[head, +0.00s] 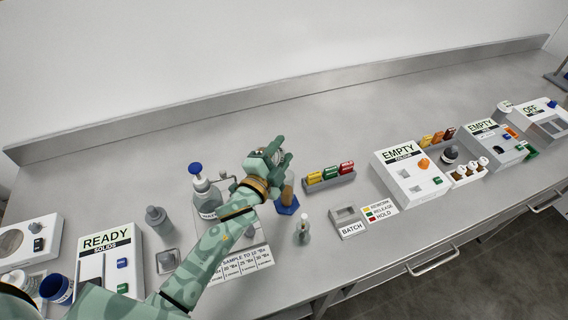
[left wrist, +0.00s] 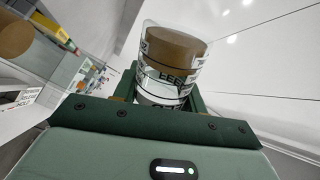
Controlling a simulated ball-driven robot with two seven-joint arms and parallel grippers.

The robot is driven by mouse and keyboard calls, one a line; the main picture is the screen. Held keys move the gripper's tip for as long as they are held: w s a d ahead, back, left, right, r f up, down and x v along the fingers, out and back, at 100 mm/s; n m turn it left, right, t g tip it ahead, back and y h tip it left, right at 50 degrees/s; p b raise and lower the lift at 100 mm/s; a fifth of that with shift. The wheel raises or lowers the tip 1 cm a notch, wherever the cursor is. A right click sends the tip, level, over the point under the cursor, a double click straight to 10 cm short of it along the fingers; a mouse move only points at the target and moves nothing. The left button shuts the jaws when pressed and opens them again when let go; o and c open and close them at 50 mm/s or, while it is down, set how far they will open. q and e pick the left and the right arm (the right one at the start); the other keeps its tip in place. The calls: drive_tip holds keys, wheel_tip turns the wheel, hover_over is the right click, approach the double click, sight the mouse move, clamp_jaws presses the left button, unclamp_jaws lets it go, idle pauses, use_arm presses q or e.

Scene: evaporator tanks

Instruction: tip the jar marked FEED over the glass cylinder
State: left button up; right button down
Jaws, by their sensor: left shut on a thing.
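My left gripper (head: 277,158) is shut on the FEED jar (left wrist: 172,62), a clear glass jar with black lettering and a brown part at its upper end in the left wrist view. In the head view the jar is mostly hidden by the gripper. A narrow upright piece on a blue six-sided foot (head: 287,208), which looks like the glass cylinder, stands just below and beside the gripper. Its upper part is covered by the gripper. I cannot tell whether the jar's mouth is over it. My right gripper is not in view.
A blue-capped bottle (head: 200,182) stands left of the gripper. A small flask (head: 302,232) stands in front of the cylinder. A rack of coloured tags (head: 330,176) and a BATCH holder (head: 348,223) are to the right. The back of the bench is clear.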

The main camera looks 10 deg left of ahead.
use_arm(q)
drive_tip(key=shift+d+r+m, duration=0.2)
drive_tip(key=shift+m, duration=0.9)
idle(1.1)
drive_tip(key=shift+s+d+r+m, duration=0.1)
drive_tip(key=shift+d+m, duration=0.05)
drive_tip(key=shift+m, duration=0.6)
drive_tip(key=shift+d+m, duration=0.1)
drive_tip(key=shift+m, duration=0.65)
idle(1.5)
idle(0.9)
drive_tip(key=n, duration=0.2)
drive_tip(key=n+p, duration=0.1)
drive_tip(key=n, duration=0.1)
drive_tip(key=shift+a, duration=0.4)
drive_tip(key=n, duration=0.1)
drive_tip(key=n+p, duration=0.1)
drive_tip(key=n, duration=0.1)
drive_tip(key=shift+a+f, duration=0.25)
drive_tip(key=shift+f, duration=0.1)
drive_tip(key=n, duration=0.2)
drive_tip(key=f+n+p, duration=0.1)
drive_tip(key=n, duration=0.1)
drive_tip(key=shift+w+a, duration=0.2)
drive_tip(key=shift+f+n+p, duration=0.2)
drive_tip(key=shift+n+p, duration=0.15)
drive_tip(key=shift+n, duration=0.7)
drive_tip(key=shift+f+n+p, duration=0.2)
drive_tip(key=shift+n+p, duration=0.15)
drive_tip(key=shift+n, duration=0.7)
